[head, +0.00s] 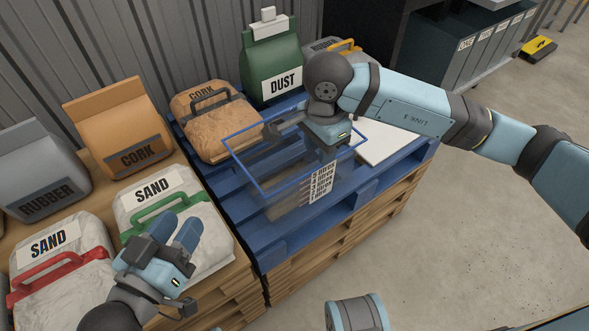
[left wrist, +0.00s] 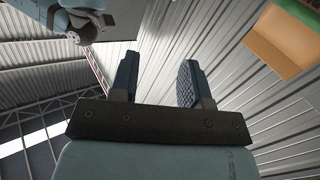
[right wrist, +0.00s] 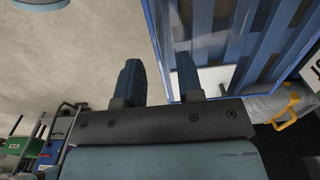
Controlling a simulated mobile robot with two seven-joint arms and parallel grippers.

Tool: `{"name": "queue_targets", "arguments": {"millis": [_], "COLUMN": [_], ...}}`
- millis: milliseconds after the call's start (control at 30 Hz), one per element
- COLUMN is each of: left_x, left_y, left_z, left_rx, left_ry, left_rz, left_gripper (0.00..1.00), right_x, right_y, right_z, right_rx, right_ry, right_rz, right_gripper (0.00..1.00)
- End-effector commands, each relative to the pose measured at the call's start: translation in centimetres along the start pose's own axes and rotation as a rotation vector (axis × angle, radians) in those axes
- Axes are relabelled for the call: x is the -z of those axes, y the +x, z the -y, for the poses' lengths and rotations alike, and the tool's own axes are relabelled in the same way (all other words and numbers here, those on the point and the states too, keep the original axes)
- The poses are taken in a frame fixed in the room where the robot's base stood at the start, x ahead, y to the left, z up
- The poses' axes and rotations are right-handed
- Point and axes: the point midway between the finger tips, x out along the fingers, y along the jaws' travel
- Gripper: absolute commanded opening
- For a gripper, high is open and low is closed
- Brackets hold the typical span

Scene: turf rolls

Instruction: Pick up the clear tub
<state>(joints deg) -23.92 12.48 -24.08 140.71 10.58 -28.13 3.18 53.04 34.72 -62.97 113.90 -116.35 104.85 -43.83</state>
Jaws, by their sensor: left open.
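The clear tub (head: 298,192) has a blue rim and a printed label on its near wall. It stands upright on the blue pallet and looks empty. My left gripper (head: 180,222) is open and empty above the white sand bag (head: 205,245), away from the tub.
The blue pallet (head: 280,250) also bears a brown cork bag (head: 215,140), a green dust bag (head: 270,68), a grey bag with a yellow handle (head: 345,47) and a white slab (head: 385,145). Sand, cork and rubber bags crowd the left pallet.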

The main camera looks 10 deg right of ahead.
Motion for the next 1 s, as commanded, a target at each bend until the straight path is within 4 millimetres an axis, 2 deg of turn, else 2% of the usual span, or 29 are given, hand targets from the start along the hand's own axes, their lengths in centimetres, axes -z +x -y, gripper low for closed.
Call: {"name": "queue_targets", "arguments": {"millis": [33, 167, 367, 500, 633, 900, 967, 1000], "left_x": [-0.7, -1.2, -1.6, -1.9, -1.4, -0.5, -0.6, -0.6], "left_y": [0.1, 0.1, 0.2, 0.5, 0.8, 0.9, 0.9, 0.9], "left_z": [0.1, 0.2, 0.4, 1.0, 1.5, 1.6, 1.6, 1.6], "left_rx": [-0.002, -0.004, -0.006, -0.006, -0.006, -0.006, -0.006, -0.006], "left_ry": [0.001, 0.0, 0.016, 0.068, 0.135, 0.161, 0.16, 0.159], "left_rz": [0.013, 0.037, 0.038, 0.014, -0.023, -0.045, -0.043, -0.042], "left_gripper": [0.43, 0.43, 0.43, 0.43, 0.43, 0.43, 0.43, 0.43], "right_x": [0.0, -0.1, -0.1, -0.1, 0.0, 0.0, 0.0, 0.0], "right_y": [1.2, 2.4, 3.5, 5.7, 7.5, 7.8, 7.8, 7.8], "right_z": [0.0, 0.0, 0.0, 0.0, 0.0, 0.1, 0.1, 0.1], "right_rx": [-0.001, 0.0, 0.001, -0.002, -0.001, 0.002, 0.001, 0.001], "right_ry": [0.001, 0.001, 0.001, 0.0, 0.002, 0.001, 0.001, 0.001], "right_rz": [0.001, 0.003, 0.002, 0.004, 0.004, 0.003, 0.003, 0.003], "right_gripper": [0.34, 0.34, 0.34, 0.34, 0.34, 0.34, 0.23, 0.13]}}
